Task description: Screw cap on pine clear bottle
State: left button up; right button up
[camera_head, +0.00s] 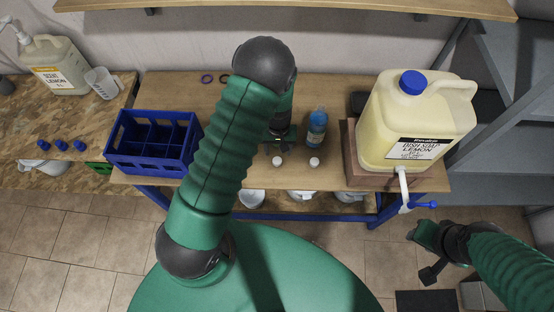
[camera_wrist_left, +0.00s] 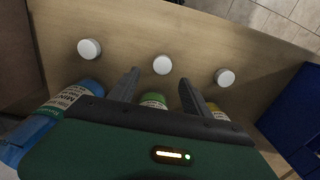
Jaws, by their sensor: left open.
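In the left wrist view a green-topped bottle (camera_wrist_left: 153,100), which I take for the pine clear bottle, stands between the fingers of my left gripper (camera_wrist_left: 160,80). The gripper is open, and its body hides most of the bottle. A white cap (camera_wrist_left: 162,65) lies on the table just beyond the fingertips. In the head view my left gripper (camera_head: 280,146) is over the table, with this cap (camera_head: 277,161) near its tips. My right gripper (camera_head: 424,255) hangs open and empty over the floor at the right.
A blue bottle (camera_wrist_left: 45,118) and a yellow one (camera_wrist_left: 217,112) flank the green one, with white caps (camera_wrist_left: 89,49) (camera_wrist_left: 225,77) in front. A blue crate (camera_head: 150,145) stands left. A large lemon dish soap drum (camera_head: 415,115) with a tap stands right on a wooden stand.

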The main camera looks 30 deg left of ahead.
aim_at(277, 159)
pick_arm(q)
jog(key=shift+d, duration=0.15)
jog(key=shift+f, duration=0.15)
jog(key=f, duration=0.1)
jog(key=f+p, duration=0.1)
jog(key=f, duration=0.2)
jog(key=shift+s+a+f, duration=0.2)
jog(key=shift+s+f, duration=0.05)
jog(key=shift+f, duration=0.3)
jog(key=shift+c, duration=0.8)
grip_shut()
